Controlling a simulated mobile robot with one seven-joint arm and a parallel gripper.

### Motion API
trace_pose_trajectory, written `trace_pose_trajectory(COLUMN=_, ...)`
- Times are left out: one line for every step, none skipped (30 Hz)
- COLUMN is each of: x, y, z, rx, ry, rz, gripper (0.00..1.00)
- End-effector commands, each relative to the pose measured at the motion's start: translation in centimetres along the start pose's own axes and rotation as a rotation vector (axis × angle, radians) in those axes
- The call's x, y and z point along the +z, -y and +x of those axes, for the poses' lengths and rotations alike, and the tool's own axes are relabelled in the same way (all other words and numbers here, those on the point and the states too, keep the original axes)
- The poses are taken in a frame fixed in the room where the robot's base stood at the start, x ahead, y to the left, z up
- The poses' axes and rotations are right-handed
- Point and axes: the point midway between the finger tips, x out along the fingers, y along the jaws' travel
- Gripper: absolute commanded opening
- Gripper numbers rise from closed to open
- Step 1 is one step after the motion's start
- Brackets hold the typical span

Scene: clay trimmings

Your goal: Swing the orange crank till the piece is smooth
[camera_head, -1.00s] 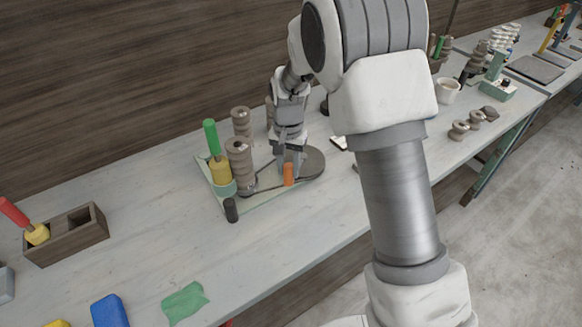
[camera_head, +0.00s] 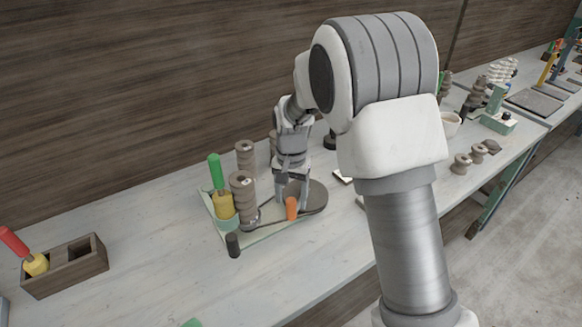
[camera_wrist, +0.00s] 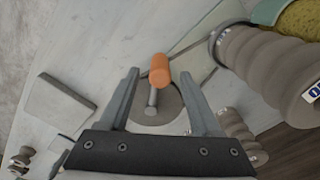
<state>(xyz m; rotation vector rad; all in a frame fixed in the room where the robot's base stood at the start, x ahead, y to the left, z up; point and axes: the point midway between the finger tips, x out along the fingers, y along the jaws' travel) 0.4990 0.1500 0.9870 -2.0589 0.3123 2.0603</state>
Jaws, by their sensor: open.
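The orange crank handle (camera_head: 292,208) stands at the front of a dark round disc (camera_head: 316,199) on a pale green base (camera_head: 268,230). In the wrist view the handle (camera_wrist: 160,69) sits on a grey metal pin over the disc (camera_wrist: 165,104). My gripper (camera_wrist: 160,74) is open, with one finger on each side of the handle and visible gaps between them. In the head view my gripper (camera_head: 292,197) points down at the disc. A ribbed grey-brown clay piece (camera_head: 243,190) stands upright left of the disc, on the same base.
A black knob (camera_head: 233,245) is at the base's front corner. A wooden box (camera_head: 65,272) holds a red-handled tool at left. The bench front is mostly clear.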

Motion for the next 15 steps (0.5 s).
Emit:
trace_pose_trajectory(x=-0.1, y=0.1, z=-1.2, rx=-0.004, ry=-0.005, rz=0.000, gripper=0.64)
trace_pose_trajectory(x=-0.1, y=0.1, z=-1.9, rx=-0.003, ry=-0.005, rz=-0.001, gripper=0.64)
trace_pose_trajectory(x=-0.1, y=0.1, z=-2.9, rx=-0.004, ry=-0.006, rz=-0.001, gripper=0.64)
trace_pose_trajectory(x=-0.1, y=0.1, z=-3.6, rx=-0.004, ry=-0.006, rz=-0.001, gripper=0.64)
trace_pose_trajectory(x=-0.1, y=0.1, z=-4.4, rx=-0.004, ry=-0.007, rz=-0.001, gripper=0.64)
trace_pose_trajectory(x=-0.1, y=0.1, z=-5.4, rx=-0.004, ry=-0.007, rz=-0.001, gripper=0.64)
trace_pose_trajectory(x=-0.1, y=0.1, z=-6.2, rx=-0.004, ry=-0.006, rz=-0.001, gripper=0.64)
trace_pose_trajectory(x=-0.1, y=0.1, z=-6.9, rx=-0.004, ry=-0.007, rz=-0.001, gripper=0.64)
trace_pose_trajectory(x=-0.1, y=0.1, z=-7.9, rx=-0.004, ry=-0.006, rz=-0.001, gripper=0.64)
trace_pose_trajectory(x=-0.1, y=0.1, z=-8.7, rx=-0.004, ry=-0.006, rz=0.000, gripper=0.64)
trace_pose_trajectory(x=-0.1, y=0.1, z=-9.4, rx=-0.004, ry=-0.006, rz=0.000, gripper=0.64)
trace_pose_trajectory(x=-0.1, y=0.1, z=-10.3, rx=-0.004, ry=-0.006, rz=0.000, gripper=0.64)
trace_pose_trajectory(x=-0.1, y=0.1, z=-11.0, rx=-0.004, ry=-0.006, rz=0.000, gripper=0.64)
trace_pose_trajectory(x=-0.1, y=0.1, z=-11.6, rx=-0.004, ry=-0.005, rz=0.000, gripper=0.64)
trace_pose_trajectory(x=-0.1, y=0.1, z=-12.3, rx=-0.004, ry=-0.005, rz=0.000, gripper=0.64)
